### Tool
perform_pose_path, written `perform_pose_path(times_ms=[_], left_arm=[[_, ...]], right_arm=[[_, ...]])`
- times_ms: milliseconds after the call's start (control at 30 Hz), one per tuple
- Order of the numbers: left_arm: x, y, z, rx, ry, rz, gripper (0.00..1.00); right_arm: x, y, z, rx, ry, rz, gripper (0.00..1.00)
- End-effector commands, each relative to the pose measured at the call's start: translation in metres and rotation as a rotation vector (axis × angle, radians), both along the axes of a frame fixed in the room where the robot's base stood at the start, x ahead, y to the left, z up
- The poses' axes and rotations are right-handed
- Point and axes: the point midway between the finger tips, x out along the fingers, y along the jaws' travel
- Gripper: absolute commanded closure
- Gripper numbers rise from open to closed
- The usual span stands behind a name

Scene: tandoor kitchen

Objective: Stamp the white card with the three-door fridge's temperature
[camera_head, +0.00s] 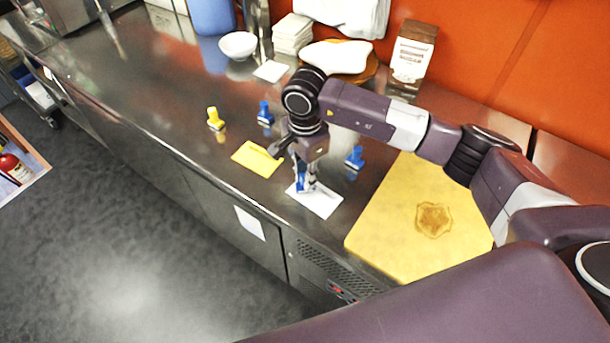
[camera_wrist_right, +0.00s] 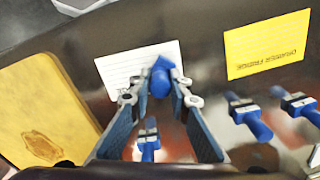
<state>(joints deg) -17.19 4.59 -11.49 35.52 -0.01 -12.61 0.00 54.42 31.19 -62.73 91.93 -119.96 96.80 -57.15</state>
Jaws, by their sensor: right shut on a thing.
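The white card (camera_head: 318,201) lies on the steel counter, left of the yellow board. It also shows with ruled lines in the right wrist view (camera_wrist_right: 122,69). My right gripper (camera_head: 306,184) is shut on a blue stamp (camera_wrist_right: 161,76) and holds it over the card's edge; I cannot tell whether it touches the card. Its printed value is hidden. Another blue stamp (camera_head: 355,157) stands right of the gripper, and one more (camera_head: 264,115) stands farther back. A yellow stamp (camera_head: 214,118) stands to the left. My left gripper is out of view.
A yellow card (camera_head: 257,158), seemingly marked "DRAWER FRIDGE", lies left of the white card. A yellow cutting board (camera_head: 400,225) with a brown mark is on the right. A white bowl (camera_head: 238,45) and stacked napkins (camera_head: 292,34) stand behind. The left counter is mostly clear.

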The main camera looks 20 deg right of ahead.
Motion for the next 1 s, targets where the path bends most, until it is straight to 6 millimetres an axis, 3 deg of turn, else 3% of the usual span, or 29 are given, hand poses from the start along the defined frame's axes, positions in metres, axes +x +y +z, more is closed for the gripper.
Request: perform_pose_path(times_ms=[533,1000], left_arm=[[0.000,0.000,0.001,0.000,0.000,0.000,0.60],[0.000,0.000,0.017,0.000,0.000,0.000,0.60]], right_arm=[[-0.002,-0.001,-0.001,-0.003,0.005,0.000,0.98],[0.000,0.000,0.037,-0.001,0.001,0.000,0.98]])
